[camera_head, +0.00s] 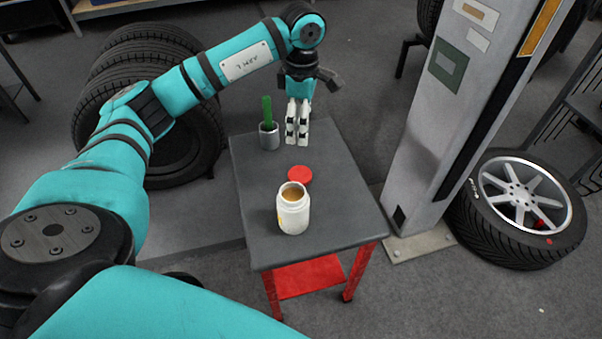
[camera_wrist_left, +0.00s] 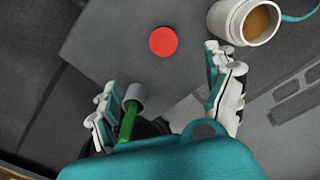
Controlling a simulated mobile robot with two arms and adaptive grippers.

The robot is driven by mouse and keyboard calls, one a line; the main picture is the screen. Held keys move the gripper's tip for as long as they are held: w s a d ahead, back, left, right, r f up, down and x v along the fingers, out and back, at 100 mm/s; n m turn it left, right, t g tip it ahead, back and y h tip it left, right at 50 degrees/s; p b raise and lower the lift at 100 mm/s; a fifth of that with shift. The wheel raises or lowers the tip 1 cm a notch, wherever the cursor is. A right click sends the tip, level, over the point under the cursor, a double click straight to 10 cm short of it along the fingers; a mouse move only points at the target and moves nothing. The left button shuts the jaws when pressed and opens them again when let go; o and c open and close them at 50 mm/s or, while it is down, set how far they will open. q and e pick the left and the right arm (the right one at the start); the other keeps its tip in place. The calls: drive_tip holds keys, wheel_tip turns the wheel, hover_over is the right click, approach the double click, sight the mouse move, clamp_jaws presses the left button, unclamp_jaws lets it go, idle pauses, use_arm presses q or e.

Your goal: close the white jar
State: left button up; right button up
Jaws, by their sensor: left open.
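The white jar (camera_head: 292,216) stands upright and open at the front of the grey table, brown contents showing at its mouth. It also shows at the top right of the left wrist view (camera_wrist_left: 263,40). A round red lid (camera_head: 300,174) lies on the table just behind the jar, apart from its mouth; it also shows in the wrist view (camera_wrist_left: 163,41). My left gripper (camera_head: 297,138) points down at the table's far end, beyond the lid and right of a grey cup. Its fingers (camera_wrist_left: 168,82) are spread and hold nothing. My right gripper is not in view.
The grey cup (camera_head: 269,141) holds a green object (camera_head: 267,108) standing upright, close to my left gripper. The grey tabletop (camera_head: 345,205) is clear right of the jar. A grey pillar (camera_head: 440,120) and a wheel (camera_head: 515,208) stand to the right; stacked tires (camera_head: 165,165) are behind my arm.

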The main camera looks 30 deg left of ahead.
use_arm(q)
drive_tip(key=b, duration=0.1)
hover_over(301, 174)
drive_tip(key=f, duration=1.1)
drive_tip(key=shift+w+a+f, duration=0.1)
drive_tip(key=shift+w+f, duration=0.2)
drive_tip(key=shift+f, duration=0.05)
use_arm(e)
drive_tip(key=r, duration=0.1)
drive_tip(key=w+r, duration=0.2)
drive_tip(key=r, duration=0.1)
use_arm(q)
drive_tip(key=shift+s+f, duration=0.1)
drive_tip(key=shift+f, duration=0.4)
drive_tip(key=f, duration=0.4)
drive_tip(key=shift+s+f+b, duration=0.1)
drive_tip(key=shift+s+b, duration=0.1)
drive_tip(key=shift+b, duration=0.15)
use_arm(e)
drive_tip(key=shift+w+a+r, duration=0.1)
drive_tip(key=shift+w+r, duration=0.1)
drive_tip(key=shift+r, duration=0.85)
use_arm(q)
drive_tip(key=shift+c, duration=0.4)
drive_tip(key=c, duration=0.7)
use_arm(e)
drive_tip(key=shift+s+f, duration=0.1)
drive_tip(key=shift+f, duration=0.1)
